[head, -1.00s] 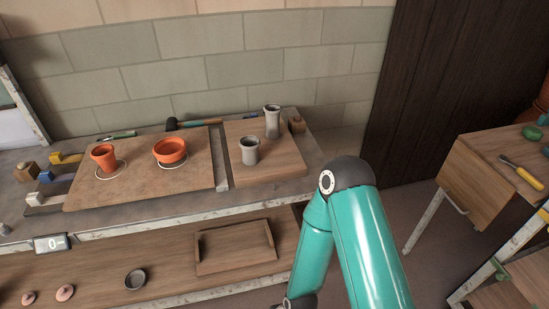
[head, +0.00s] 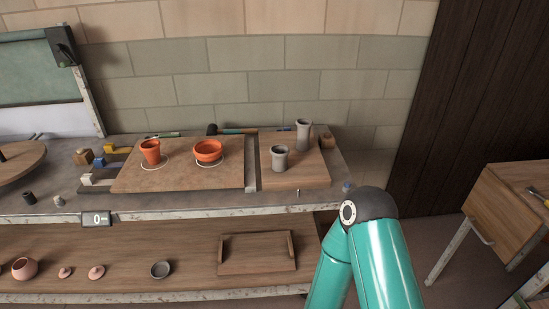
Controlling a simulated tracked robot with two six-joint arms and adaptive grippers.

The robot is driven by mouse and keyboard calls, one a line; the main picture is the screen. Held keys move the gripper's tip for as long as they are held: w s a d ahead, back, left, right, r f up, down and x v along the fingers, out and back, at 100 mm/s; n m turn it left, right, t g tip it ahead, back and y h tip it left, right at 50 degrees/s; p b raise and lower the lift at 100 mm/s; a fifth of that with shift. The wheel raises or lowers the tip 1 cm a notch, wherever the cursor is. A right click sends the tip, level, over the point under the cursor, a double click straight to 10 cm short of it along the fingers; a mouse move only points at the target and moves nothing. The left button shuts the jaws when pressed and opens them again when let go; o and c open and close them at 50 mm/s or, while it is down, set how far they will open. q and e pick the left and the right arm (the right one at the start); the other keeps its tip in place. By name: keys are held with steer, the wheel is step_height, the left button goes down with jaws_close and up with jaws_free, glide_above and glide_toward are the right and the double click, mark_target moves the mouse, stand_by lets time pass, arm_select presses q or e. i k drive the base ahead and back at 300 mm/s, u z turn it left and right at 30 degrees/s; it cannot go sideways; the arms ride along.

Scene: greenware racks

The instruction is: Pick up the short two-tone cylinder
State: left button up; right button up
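Two grey cylinders stand upright on the right-hand wooden board (head: 300,182). The shorter grey cylinder (head: 279,161) is at the board's left front, with a dark opening at its top. The taller grey cylinder (head: 303,137) stands behind it to the right. At this size I cannot clearly tell two separate tones on the shorter one. Neither of my grippers is in view. A bent teal link of my own arm shows at the lower right, apart from the cylinders.
An orange cup (head: 150,152) and an orange bowl (head: 208,151) stand on the left board (head: 180,180). A hammer (head: 235,130) lies behind. The lower shelf holds a wooden tray (head: 257,264), a grey bowl (head: 160,269) and pink pieces. A wooden cabinet (head: 515,205) stands at right.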

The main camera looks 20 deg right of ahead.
mark_target(280, 153)
steer(key=u, duration=0.05)
steer(key=i, duration=0.9)
steer(key=z, duration=0.1)
